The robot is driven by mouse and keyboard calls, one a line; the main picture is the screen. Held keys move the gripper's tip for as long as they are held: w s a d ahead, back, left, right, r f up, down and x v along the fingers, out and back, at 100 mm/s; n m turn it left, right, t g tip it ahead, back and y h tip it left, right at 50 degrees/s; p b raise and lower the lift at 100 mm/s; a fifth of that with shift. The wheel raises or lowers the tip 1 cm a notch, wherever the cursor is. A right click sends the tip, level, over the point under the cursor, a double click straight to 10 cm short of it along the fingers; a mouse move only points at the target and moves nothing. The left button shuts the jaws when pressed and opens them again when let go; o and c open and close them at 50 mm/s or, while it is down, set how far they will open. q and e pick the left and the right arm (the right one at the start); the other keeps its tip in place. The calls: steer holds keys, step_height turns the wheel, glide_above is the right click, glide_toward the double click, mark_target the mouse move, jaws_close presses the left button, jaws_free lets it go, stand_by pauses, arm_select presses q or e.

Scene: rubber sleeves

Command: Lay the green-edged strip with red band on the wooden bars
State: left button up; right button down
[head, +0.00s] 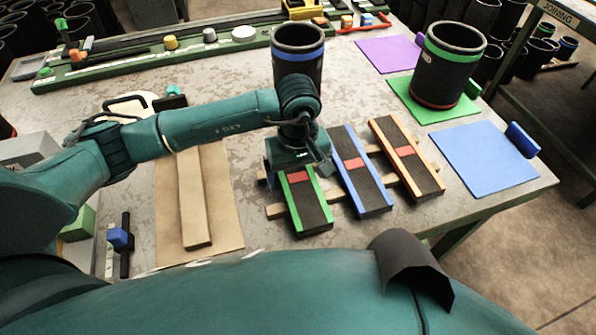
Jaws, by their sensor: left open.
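The green-edged strip with a red band (308,206) is dark, with green along its sides. It lies across the wooden bars (275,211) at their left end, beside a blue-edged strip (360,180) and an orange-edged strip (407,158). My left gripper (297,172) points down at the far end of the green-edged strip, with its fingers apart. The gripper hides that end, and I cannot tell whether the fingers touch the strip. My right gripper is not in view.
A black cylinder with a blue ring (298,62) stands behind my left gripper. A cylinder with green and red rings (447,65) stands on a green mat (408,99). A blue mat (470,150) lies at right. A wooden plank (193,200) lies on brown board at left.

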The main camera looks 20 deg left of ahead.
mark_target(298, 178)
arm_select(q)
step_height(298, 178, up, 13)
steer(key=b, duration=0.1)
stand_by(0.5)
